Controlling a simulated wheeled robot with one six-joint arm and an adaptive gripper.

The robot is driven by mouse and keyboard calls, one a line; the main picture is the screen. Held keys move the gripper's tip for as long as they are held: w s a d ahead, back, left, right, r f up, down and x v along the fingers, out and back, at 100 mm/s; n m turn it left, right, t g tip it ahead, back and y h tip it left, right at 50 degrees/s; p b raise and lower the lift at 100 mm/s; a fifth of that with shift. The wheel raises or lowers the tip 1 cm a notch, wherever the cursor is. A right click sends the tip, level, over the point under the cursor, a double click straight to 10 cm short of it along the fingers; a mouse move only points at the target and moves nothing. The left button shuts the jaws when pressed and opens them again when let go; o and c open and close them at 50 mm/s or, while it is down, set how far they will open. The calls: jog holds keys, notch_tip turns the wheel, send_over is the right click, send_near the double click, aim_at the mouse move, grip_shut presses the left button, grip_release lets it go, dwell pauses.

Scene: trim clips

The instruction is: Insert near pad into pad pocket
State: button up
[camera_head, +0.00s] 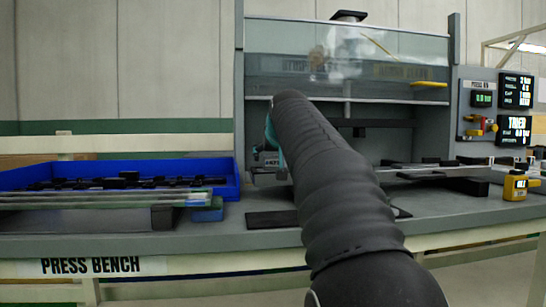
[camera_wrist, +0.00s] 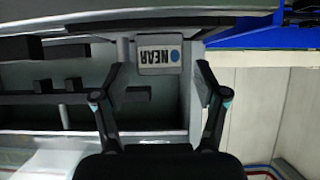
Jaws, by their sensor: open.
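My gripper (camera_wrist: 158,70) is open in the wrist view, with its two fingers spread either side of a pale plate marked NEAR with a blue dot (camera_wrist: 159,57). The plate appears upside down, close beyond the fingertips, and I see no finger closed on it. Whether the plate is the near pad itself or a label on the fixture, I cannot tell. I cannot make out the pad pocket for certain in either view.
The grey press (camera_head: 345,90) with a clear guard stands behind my arm. A blue tray (camera_head: 229,190) of dark parts sits at the left and also shows in the wrist view (camera_wrist: 240,36). A yellow device (camera_head: 515,186) stands at the right. Dark bars lie on the bench.

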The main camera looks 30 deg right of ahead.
jog(key=v, duration=1.1)
jog(key=shift+s, duration=0.15)
